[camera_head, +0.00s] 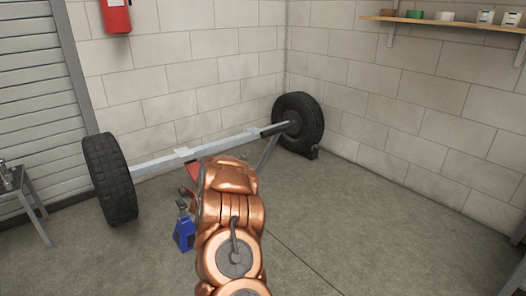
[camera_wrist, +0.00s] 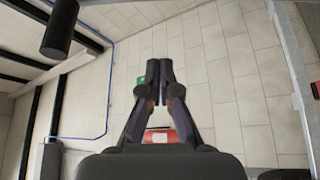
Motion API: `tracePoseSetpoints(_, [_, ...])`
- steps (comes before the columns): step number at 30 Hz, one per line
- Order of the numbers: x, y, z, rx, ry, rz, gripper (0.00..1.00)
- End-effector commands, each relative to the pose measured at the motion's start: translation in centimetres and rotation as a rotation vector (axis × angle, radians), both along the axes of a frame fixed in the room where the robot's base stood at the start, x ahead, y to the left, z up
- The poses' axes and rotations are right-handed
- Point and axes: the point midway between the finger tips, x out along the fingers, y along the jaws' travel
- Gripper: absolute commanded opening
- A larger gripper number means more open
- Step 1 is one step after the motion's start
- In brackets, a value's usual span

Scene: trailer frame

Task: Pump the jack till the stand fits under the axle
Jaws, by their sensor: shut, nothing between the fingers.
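The grey axle (camera_head: 160,162) runs between a left wheel (camera_head: 110,180) and a right wheel (camera_head: 298,124). A blue stand (camera_head: 184,232) is upright on the floor, in front of the axle and apart from it. A red part (camera_head: 193,171), apparently of the jack, shows near the axle's middle; my copper arm hides most of it. In the wrist view my gripper (camera_wrist: 161,70) is shut and empty, its fingertips together. The head view does not show the gripper, as my arm covers that area. I cannot tell whether it touches the jack.
A wheel chock (camera_head: 315,153) sits by the right wheel. A small metal table (camera_head: 22,190) stands at the left edge. A red fire extinguisher (camera_head: 115,15) hangs on the wall, and a shelf (camera_head: 450,24) with small containers is at upper right.

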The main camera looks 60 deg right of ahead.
Motion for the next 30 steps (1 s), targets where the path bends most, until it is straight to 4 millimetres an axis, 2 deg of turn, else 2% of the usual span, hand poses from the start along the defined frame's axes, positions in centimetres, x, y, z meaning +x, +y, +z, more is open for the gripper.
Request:
tracePoseSetpoints(14, [0.0,-0.6,0.1,-0.001,0.001,-0.003,0.0])
tracePoseSetpoints(30, [1.3,-6.6,1.6,-0.002,-0.001,-0.002,0.0])
